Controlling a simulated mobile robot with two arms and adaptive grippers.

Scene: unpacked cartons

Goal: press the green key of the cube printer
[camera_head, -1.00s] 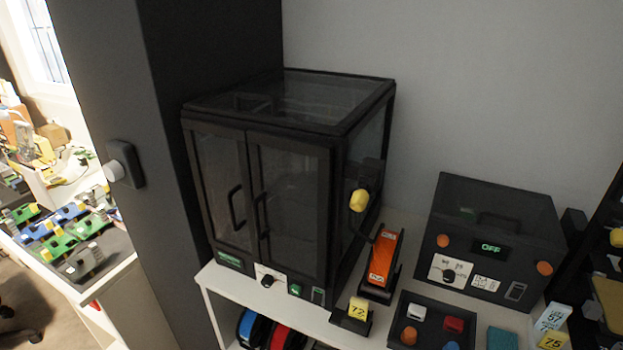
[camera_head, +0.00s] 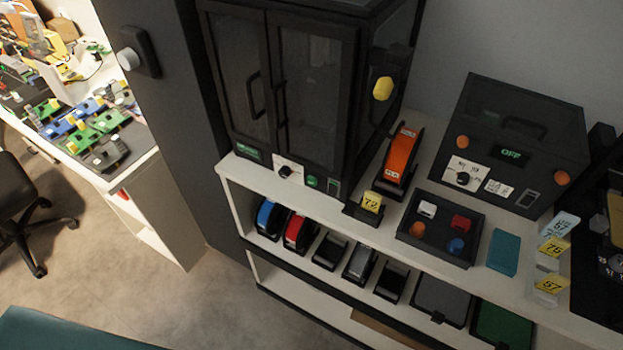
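The cube printer, a dark enclosure with two glass doors (camera_head: 313,85), stands on a white shelf top (camera_head: 237,176). Its doors look shut, and its top is cut off by the frame. A small green key (camera_head: 312,182) sits on the strip below the doors, to the right of a black knob (camera_head: 285,172) on a white plate. A green display (camera_head: 249,153) is at the strip's left end. Nothing covers the green key. Neither of my grippers is in view.
An orange device (camera_head: 400,158) and a yellow tag marked 72 (camera_head: 372,201) stand right of the printer. A tray of colored knobs (camera_head: 403,233) and a dark box showing OFF (camera_head: 511,153) are farther right. The floor (camera_head: 150,275) in front is clear.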

